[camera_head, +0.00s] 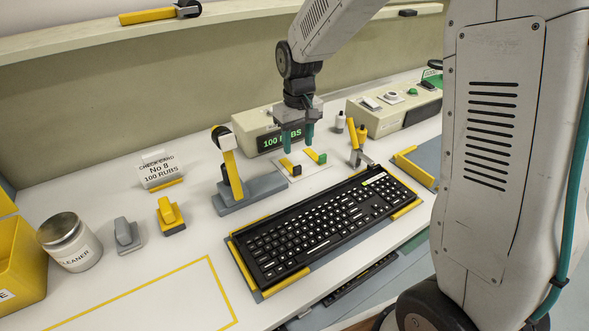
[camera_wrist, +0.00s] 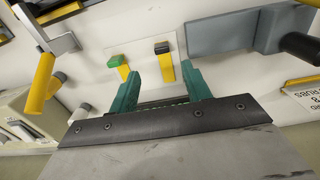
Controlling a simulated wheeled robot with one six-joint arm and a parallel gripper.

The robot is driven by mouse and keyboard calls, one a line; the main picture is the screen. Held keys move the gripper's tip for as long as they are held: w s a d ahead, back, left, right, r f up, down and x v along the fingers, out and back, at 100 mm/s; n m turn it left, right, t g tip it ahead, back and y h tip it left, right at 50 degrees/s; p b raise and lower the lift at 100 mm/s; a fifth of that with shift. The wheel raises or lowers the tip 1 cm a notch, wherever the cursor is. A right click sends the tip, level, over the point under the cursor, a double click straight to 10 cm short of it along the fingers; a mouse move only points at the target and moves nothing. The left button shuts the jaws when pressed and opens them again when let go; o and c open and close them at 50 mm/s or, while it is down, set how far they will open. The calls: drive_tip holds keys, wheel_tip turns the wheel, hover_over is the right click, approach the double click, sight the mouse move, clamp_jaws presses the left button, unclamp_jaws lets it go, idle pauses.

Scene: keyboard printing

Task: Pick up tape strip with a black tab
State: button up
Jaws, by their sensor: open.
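The tape strip with a black tab (camera_head: 287,163) is a short yellow strip lying on a pale card (camera_head: 306,173). Its black tab points away from my gripper in the wrist view, where the strip (camera_wrist: 166,69) appears between the fingertips. A similar yellow strip with a green tab (camera_head: 316,154) lies beside it on the same card; it also shows in the wrist view (camera_wrist: 122,68). My gripper (camera_head: 298,146) has two teal fingers, open and empty, pointing down above the card. In the wrist view the fingertips (camera_wrist: 161,76) straddle the black-tab strip's near end. Contact cannot be told.
A grey stand with a yellow lever (camera_head: 255,191) is left of the card. A black keyboard (camera_head: 320,228) lies in front. A display box (camera_head: 244,128) stands behind my gripper. A yellow-handled tool (camera_head: 354,135) and small bottles are to the right.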

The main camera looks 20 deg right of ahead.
sight(297, 166)
drive_tip(key=f, duration=0.7)
drive_tip(key=shift+a, duration=0.25)
clamp_jaws()
